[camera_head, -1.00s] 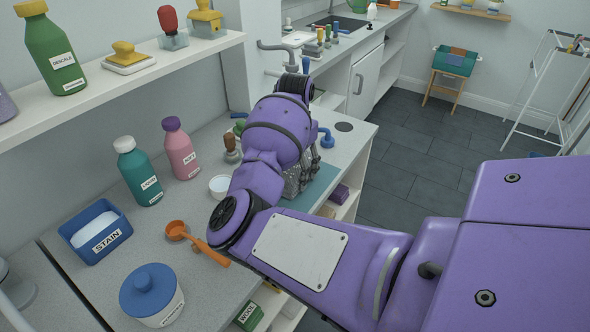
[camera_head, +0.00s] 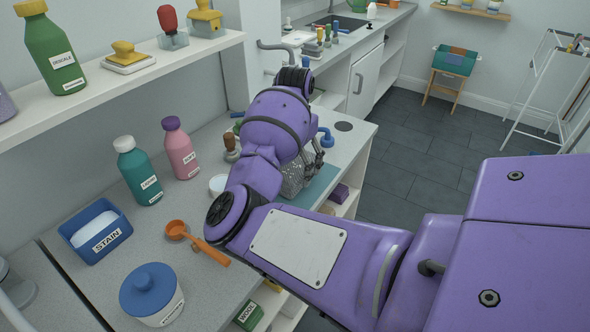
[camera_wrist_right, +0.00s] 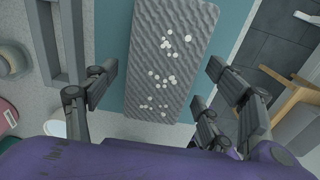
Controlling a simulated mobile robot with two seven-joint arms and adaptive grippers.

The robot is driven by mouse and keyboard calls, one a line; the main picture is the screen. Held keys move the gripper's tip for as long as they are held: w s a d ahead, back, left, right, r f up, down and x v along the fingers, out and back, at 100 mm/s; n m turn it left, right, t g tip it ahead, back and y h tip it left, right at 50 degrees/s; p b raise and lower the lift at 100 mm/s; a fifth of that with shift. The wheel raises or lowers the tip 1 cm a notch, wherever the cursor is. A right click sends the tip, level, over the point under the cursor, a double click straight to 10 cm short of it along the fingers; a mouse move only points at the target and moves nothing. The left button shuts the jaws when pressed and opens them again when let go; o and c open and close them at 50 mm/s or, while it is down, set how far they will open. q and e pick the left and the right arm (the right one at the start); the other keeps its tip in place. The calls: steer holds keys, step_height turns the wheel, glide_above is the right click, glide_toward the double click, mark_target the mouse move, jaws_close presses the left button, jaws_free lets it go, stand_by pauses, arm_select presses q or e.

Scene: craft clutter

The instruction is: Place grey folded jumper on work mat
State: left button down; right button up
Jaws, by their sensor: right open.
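The grey folded jumper (camera_wrist_right: 170,60) has a ribbed surface with several small white spots. In the wrist view it lies on the teal work mat (camera_wrist_right: 110,35), with mat showing on both sides of it. In the head view the jumper (camera_head: 297,180) is partly hidden behind my right arm, and a strip of the mat (camera_head: 318,188) shows beside it. My right gripper (camera_wrist_right: 160,80) is open, its fingers apart on either side of the jumper and not closed on it. It also shows in the head view (camera_head: 312,165), partly hidden by its own wrist. My left gripper is not in view.
A pink bottle (camera_head: 180,152), teal bottle (camera_head: 139,172), blue stain tub (camera_head: 95,232), orange scoop (camera_head: 195,240) and blue-lidded jar (camera_head: 152,293) stand left on the counter. A white bowl (camera_head: 217,185) and a stamp (camera_head: 231,148) are close to my wrist.

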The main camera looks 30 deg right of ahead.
mark_target(295, 166)
step_height(295, 166, up, 11)
steer(key=shift+f, duration=0.15)
stand_by(1.5)
